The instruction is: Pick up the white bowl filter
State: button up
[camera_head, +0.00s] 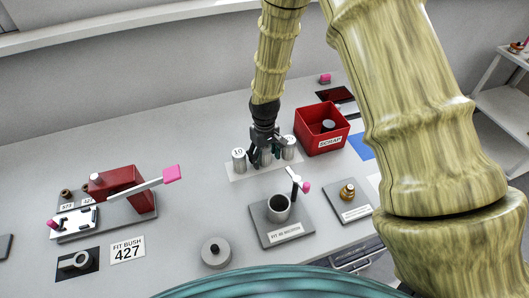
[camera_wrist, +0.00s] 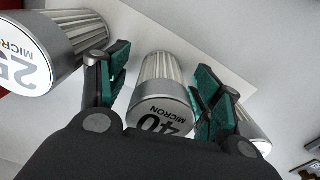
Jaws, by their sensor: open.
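Three pleated silver filters with white, numbered tops stand in a row on a pale mat (camera_head: 240,176). In the wrist view, the middle filter (camera_wrist: 160,98), marked 40 MICRON, stands between my open fingers. My gripper (camera_head: 265,153) also shows in the wrist view (camera_wrist: 163,88), with its teal pads on either side of that filter and no clear grip on it. The filter marked 25 (camera_wrist: 58,48) is outside the left finger; it is on the right in the head view (camera_head: 289,148). The filter marked 10 (camera_head: 239,161) is mostly hidden by a finger in the wrist view.
A grey bowl (camera_head: 279,208) stands on a plate labelled FIT 40 MICRON (camera_head: 287,233), with a pink-tipped lever (camera_head: 296,179) behind it. A red SCRAP bin (camera_head: 322,137) is close right of the filters. A red clamp fixture (camera_head: 118,187) is at left. Bench between is clear.

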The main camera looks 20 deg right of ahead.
jog(key=shift+f, duration=0.1)
jog(key=c, duration=1.2)
jog(key=shift+r+b, duration=1.65)
jog(key=shift+r, duration=3.35)
